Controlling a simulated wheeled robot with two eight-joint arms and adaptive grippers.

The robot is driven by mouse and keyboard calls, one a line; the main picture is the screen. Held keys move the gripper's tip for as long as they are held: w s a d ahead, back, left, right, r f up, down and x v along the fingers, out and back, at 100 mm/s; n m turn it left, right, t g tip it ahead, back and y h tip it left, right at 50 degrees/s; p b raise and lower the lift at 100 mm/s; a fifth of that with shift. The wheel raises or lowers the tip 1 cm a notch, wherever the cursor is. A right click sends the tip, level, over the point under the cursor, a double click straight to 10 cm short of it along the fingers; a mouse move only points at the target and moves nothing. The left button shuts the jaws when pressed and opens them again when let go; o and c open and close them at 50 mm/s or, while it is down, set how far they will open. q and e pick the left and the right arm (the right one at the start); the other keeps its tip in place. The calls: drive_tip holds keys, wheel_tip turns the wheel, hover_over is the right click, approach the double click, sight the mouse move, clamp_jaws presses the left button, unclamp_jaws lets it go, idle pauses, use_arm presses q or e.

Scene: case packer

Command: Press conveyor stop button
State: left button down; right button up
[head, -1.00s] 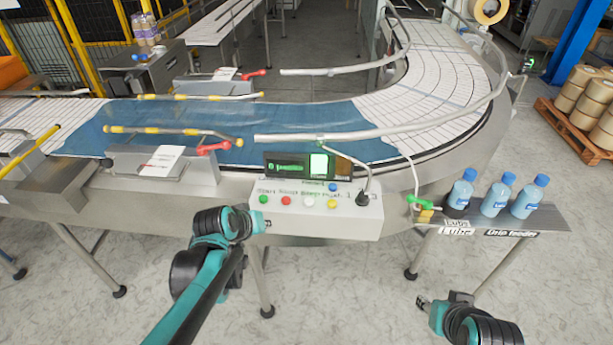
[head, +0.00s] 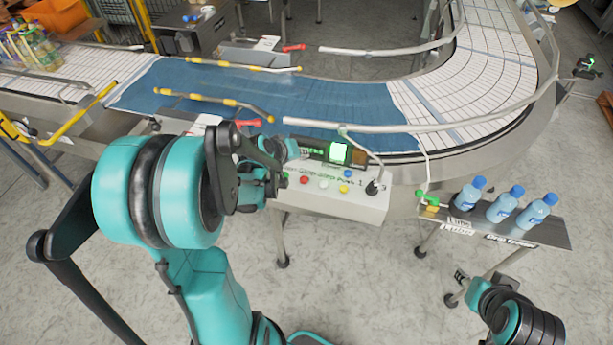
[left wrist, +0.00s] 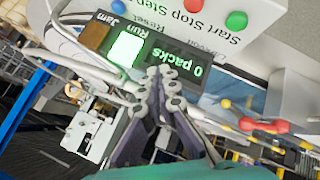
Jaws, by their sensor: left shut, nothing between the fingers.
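The control box (head: 330,202) stands at the conveyor's front edge, with a row of coloured buttons on its top. The red button (head: 303,180) lies near the left end; it also shows at the top edge of the left wrist view (left wrist: 193,5), near the word Stop. The green button (left wrist: 236,20) is beside it, near Start. My left gripper (head: 277,184) is shut and empty at the box's left end, partly hidden by its own arm. In the left wrist view its closed fingertips (left wrist: 166,76) overlap the lit display. My right gripper (head: 461,277) is low at the right, too small to read.
The lit display (head: 338,152) rises behind the buttons. A black knob (head: 373,188) and a cable are at the box's right end. Blue bottles (head: 503,205) stand on a side shelf to the right. A guide rail (head: 345,128) runs behind the box.

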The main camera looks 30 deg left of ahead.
use_arm(q)
drive_tip(key=b, duration=0.6)
hover_over(302, 180)
wheel_tip(302, 180, down, 8)
drive_tip(key=shift+r, duration=0.2)
drive_tip(key=shift+f+b, duration=0.65)
idle(0.6)
drive_tip(key=shift+f+b, duration=0.4)
drive_tip(key=shift+b, duration=0.1)
drive_tip(key=shift+f+b, duration=0.5)
drive_tip(key=shift+b, duration=0.05)
idle(0.5)
drive_tip(key=shift+r, duration=0.15)
drive_tip(key=shift+r+p, duration=0.7)
drive_tip(key=shift+r, duration=0.1)
